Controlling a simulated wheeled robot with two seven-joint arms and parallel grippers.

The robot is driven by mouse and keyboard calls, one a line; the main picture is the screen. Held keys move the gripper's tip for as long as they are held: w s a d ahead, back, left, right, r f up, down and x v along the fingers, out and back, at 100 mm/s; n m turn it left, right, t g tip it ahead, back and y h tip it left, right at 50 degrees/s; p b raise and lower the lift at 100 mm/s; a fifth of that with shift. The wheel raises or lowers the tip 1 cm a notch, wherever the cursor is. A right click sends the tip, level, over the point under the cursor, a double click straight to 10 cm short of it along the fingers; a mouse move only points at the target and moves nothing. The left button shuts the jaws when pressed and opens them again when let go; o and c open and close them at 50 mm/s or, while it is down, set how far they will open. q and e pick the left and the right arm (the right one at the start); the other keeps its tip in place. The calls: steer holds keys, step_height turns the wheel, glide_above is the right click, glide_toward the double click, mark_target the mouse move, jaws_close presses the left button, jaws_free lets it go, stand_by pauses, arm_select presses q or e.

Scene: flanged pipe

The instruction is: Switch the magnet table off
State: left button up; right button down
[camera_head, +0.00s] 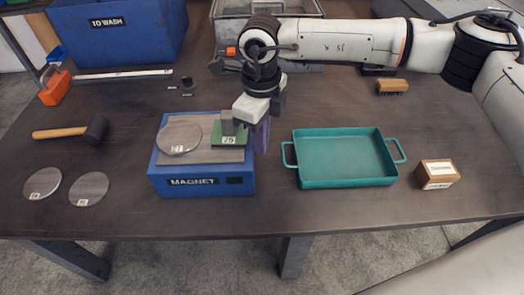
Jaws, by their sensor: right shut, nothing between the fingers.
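The magnet table (203,182) is a blue box labelled MAGNET, with a grey top plate, at the left middle of the bench. A round grey disc (180,139) marked 27 and a green part (229,139) marked 25 lie on the plate. My right gripper (256,116) is shut and empty, low over the table's right side, beside the green part. A purple piece (262,136) shows just below it, at the table's right edge. My left gripper is not in view.
A teal tray (345,184) stands to the right, with a wooden block (437,174) beyond it. A mallet (72,131) and two loose discs (43,183) lie left. My right arm crosses the back right.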

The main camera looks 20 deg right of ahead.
steer(key=shift+w+d+b, duration=0.75)
steer(key=shift+w+d, duration=0.05)
steer(key=shift+w, duration=2.15)
steer(key=shift+s+a+r+p, duration=0.1)
steer(key=shift+s+r+p, duration=0.25)
steer(key=shift+r+p, duration=0.9)
steer(key=shift+s+a+r+p, duration=0.1)
steer(key=shift+s+r+p, duration=0.4)
steer(key=shift+r, duration=1.3)
steer(key=shift+s+a+r+p, duration=0.1)
steer(key=shift+s+r+p, duration=0.05)
steer(key=shift+r+p, duration=1.2)
steer(key=shift+r, duration=0.15)
